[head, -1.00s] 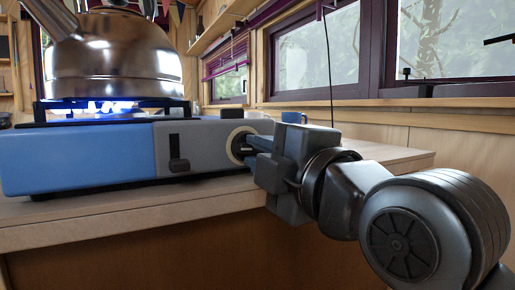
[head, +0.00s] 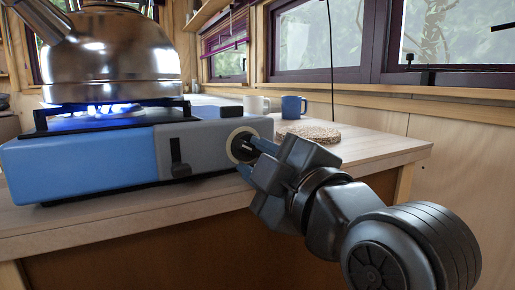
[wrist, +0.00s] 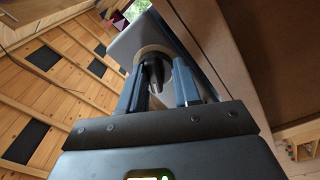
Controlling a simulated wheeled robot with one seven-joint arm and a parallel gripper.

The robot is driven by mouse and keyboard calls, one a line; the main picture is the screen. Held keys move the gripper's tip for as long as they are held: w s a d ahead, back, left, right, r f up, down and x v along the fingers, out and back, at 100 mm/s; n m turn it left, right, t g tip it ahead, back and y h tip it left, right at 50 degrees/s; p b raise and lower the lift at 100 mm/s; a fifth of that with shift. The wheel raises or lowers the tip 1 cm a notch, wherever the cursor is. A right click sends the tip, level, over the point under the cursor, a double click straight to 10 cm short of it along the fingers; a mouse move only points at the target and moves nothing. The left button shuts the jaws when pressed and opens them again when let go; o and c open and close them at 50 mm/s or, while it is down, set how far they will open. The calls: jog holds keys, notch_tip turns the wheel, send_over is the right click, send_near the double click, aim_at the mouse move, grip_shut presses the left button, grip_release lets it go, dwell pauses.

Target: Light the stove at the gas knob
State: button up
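The blue and grey camping stove (head: 85,162) stands on the wooden counter, with a blue flame (head: 112,108) burning under the kettle. The gas knob (head: 243,146), dark with a pale ring, is on the stove's grey right end. My gripper (head: 256,158) is at the knob, its two fingers spread on either side. In the wrist view the knob (wrist: 154,72) sits between the fingertips (wrist: 160,78), with gaps seeming to show beside its narrow grip. Contact is hard to tell.
A shiny metal kettle (head: 112,55) sits on the burner. A blue mug (head: 293,106), a pale mug (head: 256,104) and a round woven mat (head: 308,132) are behind my gripper on the counter (head: 365,146). The counter's right part is clear.

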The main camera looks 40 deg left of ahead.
jog(key=shift+o, duration=1.1)
jog(key=shift+r, duration=0.2)
jog(key=shift+d, duration=0.15)
jog(key=b+v, duration=0.1)
jog(key=v, duration=0.5)
jog(key=shift+d, duration=0.4)
jog(key=shift+s, duration=0.15)
